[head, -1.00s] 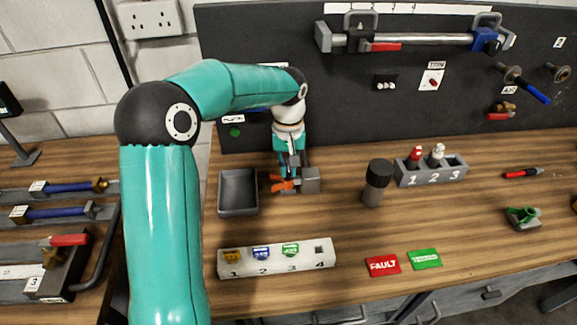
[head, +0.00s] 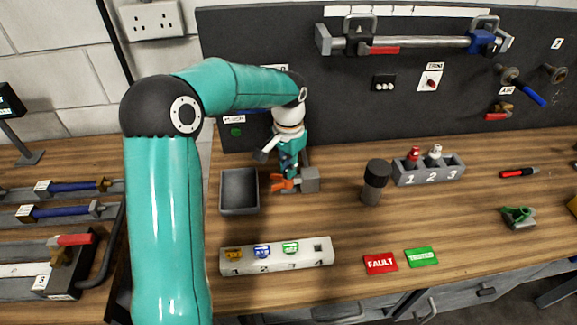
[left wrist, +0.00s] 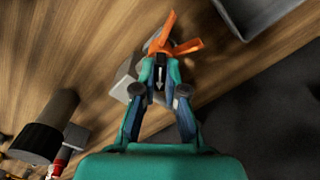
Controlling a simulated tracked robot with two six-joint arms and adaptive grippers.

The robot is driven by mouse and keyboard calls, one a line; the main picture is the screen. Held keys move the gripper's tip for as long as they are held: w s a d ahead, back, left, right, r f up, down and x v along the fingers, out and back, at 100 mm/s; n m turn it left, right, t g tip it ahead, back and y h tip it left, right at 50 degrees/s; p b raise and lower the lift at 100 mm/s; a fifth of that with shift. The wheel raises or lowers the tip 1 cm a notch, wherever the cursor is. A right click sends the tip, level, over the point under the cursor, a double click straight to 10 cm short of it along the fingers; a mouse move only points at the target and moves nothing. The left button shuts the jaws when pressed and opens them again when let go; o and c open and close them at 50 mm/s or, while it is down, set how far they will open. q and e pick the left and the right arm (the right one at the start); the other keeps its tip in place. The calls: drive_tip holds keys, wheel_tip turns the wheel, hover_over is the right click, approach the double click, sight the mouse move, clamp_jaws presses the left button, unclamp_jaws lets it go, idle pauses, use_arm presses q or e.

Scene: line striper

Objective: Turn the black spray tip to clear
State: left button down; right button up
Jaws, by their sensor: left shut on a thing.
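My left gripper (head: 288,172) is at the spray head, a grey block (head: 311,180) with orange prongs (head: 283,184) on the bench. In the left wrist view its fingers (left wrist: 162,72) are shut on a small dark piece with a white arrow, which I take for the black spray tip (left wrist: 160,86). The arrow runs along the fingers, towards the palm. The orange prongs (left wrist: 177,42) spread just beyond the fingertips, and the grey block (left wrist: 126,80) shows to their left. In the head view the fingers hide the tip. My right gripper is out of view.
A grey tray (head: 239,192) stands close left of the gripper. A white rack (head: 277,257) with yellow, blue and green tips lies in front; its slot 4 looks empty. A black-capped cylinder (head: 375,182) and a numbered holder (head: 429,170) stand to the right.

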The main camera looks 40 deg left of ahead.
use_arm(q)
drive_tip(key=m+p, duration=0.1)
drive_tip(key=m, duration=0.4)
drive_tip(key=m+p, duration=0.1)
drive_tip(key=m, duration=0.2)
drive_tip(key=shift+f, duration=0.1)
drive_tip(key=c, duration=0.6)
unclamp_jaws()
drive_tip(key=shift+r+p, duration=1.9)
drive_tip(key=shift+r, duration=0.55)
drive_tip(key=shift+r+p, duration=0.35)
drive_tip(key=shift+r, duration=0.75)
